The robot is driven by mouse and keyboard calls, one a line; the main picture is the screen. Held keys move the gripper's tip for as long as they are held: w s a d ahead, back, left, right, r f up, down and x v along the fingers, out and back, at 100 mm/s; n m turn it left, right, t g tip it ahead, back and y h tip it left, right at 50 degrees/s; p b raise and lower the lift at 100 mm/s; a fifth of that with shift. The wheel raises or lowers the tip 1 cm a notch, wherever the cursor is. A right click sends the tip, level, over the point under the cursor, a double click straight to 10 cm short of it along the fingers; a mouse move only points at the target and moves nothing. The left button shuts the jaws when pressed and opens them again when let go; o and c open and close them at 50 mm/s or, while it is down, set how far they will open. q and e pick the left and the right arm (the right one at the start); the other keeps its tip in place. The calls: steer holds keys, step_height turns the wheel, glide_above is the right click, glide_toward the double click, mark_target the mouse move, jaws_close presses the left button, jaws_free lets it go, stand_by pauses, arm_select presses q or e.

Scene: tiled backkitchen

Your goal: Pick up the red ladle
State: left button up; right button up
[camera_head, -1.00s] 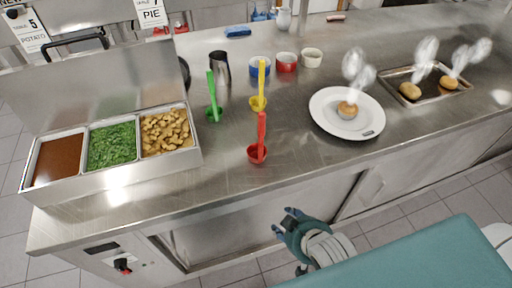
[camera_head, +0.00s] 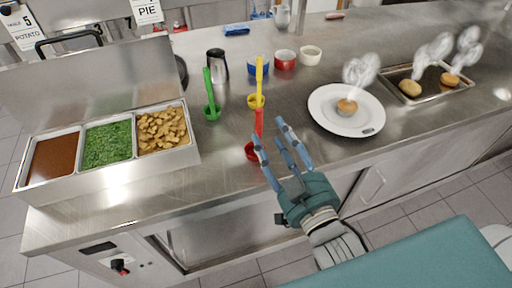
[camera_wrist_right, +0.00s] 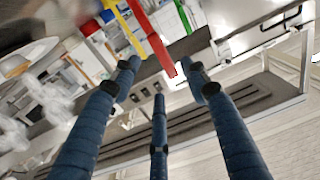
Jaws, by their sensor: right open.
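The red ladle (camera_head: 251,151) stands on the steel counter with its handle up, near the front edge. My right gripper (camera_head: 276,146) is open, with its blue fingers spread just right of the ladle and partly in front of it. I cannot tell whether a finger touches it. In the right wrist view the red handle (camera_wrist_right: 155,42) shows beyond the open fingers (camera_wrist_right: 160,85), and nothing is between them. The ladle's bowl is partly hidden by a finger in the head view. My left gripper is not in view.
A yellow ladle (camera_head: 258,88) and a green ladle (camera_head: 210,100) stand behind on the counter (camera_head: 215,155). A white plate (camera_head: 330,117) with a steaming pie is to the right. The food warmer (camera_head: 105,174) is to the left.

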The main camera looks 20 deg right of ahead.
mark_target(262, 122)
steer(key=w, duration=0.2)
steer(key=w+p, duration=0.1)
steer(key=w, duration=0.1)
steer(key=w+a+p, duration=0.1)
steer(key=w, duration=0.2)
steer(key=shift+f, duration=0.15)
steer(key=shift+w+f, duration=0.2)
steer(key=shift+w, duration=0.1)
steer(key=shift+s, duration=0.1)
steer(key=shift+c, duration=0.6)
jaws_close()
